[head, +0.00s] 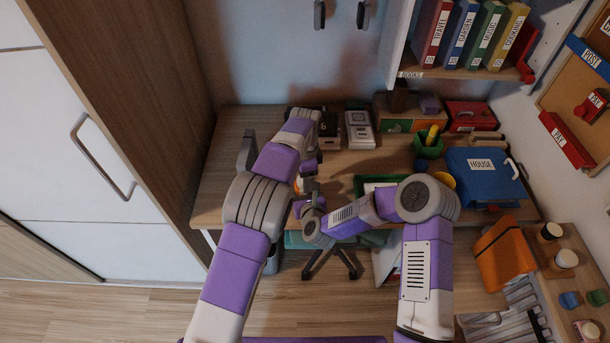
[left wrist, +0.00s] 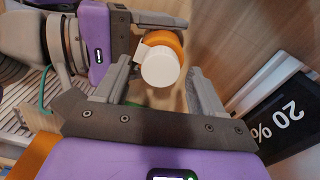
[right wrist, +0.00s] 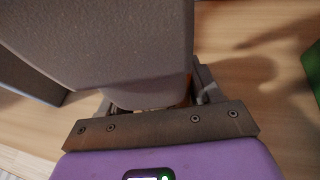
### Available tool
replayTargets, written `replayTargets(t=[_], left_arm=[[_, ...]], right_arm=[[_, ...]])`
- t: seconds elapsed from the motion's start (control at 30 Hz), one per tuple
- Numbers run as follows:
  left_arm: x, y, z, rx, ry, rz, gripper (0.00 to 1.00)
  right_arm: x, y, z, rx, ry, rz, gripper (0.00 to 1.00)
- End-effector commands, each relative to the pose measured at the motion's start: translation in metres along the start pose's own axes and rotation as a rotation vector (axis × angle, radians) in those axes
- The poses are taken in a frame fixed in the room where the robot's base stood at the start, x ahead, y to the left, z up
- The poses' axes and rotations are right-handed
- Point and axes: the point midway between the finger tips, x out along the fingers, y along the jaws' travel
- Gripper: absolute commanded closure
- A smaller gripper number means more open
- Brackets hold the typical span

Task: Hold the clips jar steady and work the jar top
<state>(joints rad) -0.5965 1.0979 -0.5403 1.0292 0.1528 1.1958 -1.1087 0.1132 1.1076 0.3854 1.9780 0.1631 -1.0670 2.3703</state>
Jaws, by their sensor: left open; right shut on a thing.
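The clips jar (left wrist: 168,39) has an orange body and a white top (left wrist: 161,70) in the left wrist view. In the head view only a small orange part of the jar (head: 297,187) shows between my arms. My right gripper (head: 308,197) is shut on the jar's body. My left gripper (left wrist: 163,88) is open, with one finger on each side of the white top and gaps between. In the right wrist view a large grey part of my other arm hides most of the jar; only an orange sliver (right wrist: 188,88) shows.
The desk (head: 225,185) carries a blue HOUSE box (head: 485,170), a green pen cup (head: 428,147), a green-edged tray (head: 365,186) and a red case (head: 470,115). A shelf of books is above.

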Motion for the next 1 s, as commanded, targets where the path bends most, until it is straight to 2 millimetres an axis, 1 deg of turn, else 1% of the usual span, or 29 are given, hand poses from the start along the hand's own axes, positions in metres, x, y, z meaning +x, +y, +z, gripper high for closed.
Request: replayTargets(t=[0.2,0.23,0.5,0.6,0.87,1.0], left_arm=[[0.0003,-0.0001,0.0001,0.0,0.0,0.0,0.31],[0.0003,-0.0001,0.0,0.0,0.0,0.0,0.33],[0.0,-0.0001,0.0,-0.001,0.0,0.0,0.74],[-0.0001,-0.0001,0.0001,-0.001,0.0,0.0,0.88],[-0.0003,-0.0003,0.0001,-0.03,0.001,0.0,0.88],[-0.0005,-0.0009,0.0004,-0.09,0.001,-0.001,0.88]], right_arm=[[0.0,0.0001,0.0005,0.0,-0.001,0.0,0.71],[0.0,0.0001,0.0005,0.0,-0.001,0.0,0.71],[0.0,0.0001,0.0005,0.0,-0.001,0.0,0.71],[0.0,0.0001,0.0004,0.0,-0.001,0.0,0.71],[0.0,0.0001,0.0003,0.0,-0.001,0.0,0.71],[0.0,0.0,0.0003,0.0,-0.001,0.0,0.71]])
